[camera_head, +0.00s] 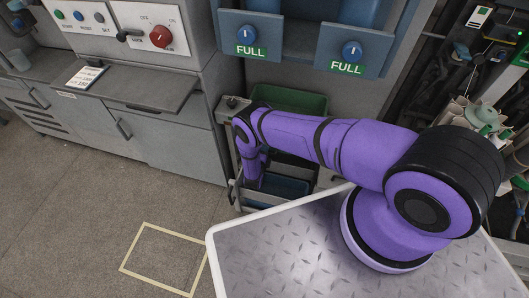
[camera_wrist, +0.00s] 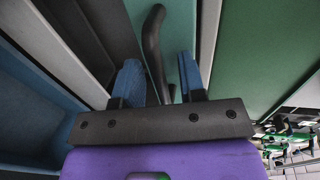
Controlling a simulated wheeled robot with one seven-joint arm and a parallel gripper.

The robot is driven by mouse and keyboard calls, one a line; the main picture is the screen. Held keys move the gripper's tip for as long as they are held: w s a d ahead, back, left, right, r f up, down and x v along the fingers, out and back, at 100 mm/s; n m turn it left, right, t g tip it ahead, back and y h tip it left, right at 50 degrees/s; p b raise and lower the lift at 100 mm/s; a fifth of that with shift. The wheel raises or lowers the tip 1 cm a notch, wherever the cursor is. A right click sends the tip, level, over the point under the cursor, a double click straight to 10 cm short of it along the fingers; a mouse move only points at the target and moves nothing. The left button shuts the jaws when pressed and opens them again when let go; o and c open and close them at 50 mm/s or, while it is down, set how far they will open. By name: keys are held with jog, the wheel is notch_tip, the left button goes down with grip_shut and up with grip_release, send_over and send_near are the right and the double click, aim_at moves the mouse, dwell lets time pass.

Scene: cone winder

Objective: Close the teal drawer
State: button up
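The teal drawer front (camera_wrist: 136,12) shows in the wrist view as a teal-green panel with a dark curved handle (camera_wrist: 152,38). My gripper (camera_wrist: 159,78) is at this handle. Its two blue fingertips stand well apart, one on each side of the handle's lower part, with gaps showing. I cannot tell whether either finger touches the handle or the panel. In the head view a green open-topped box (camera_head: 303,101) shows at the top of a grey unit behind my arm. My arm hides part of the unit, and my fingertips are not visible there.
A blue open box (camera_head: 287,187) sits low in the same unit; a blue interior (camera_wrist: 30,110) fills the left of the wrist view. A grey cabinet (camera_head: 165,135) stands to the left. Two blue knobs marked FULL are above. The floor at the lower left is clear.

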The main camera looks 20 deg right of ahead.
jog(key=shift+w+d, duration=0.1)
grip_shut()
jog(key=shift+r+x, duration=0.2)
jog(key=shift+x, duration=0.75)
jog(key=shift+r+x, duration=0.15)
jog(key=shift+x, duration=0.8)
jog(key=shift+w+r, duration=0.1)
grip_release()
jog(key=v, duration=1)
jog(key=shift+s, duration=0.35)
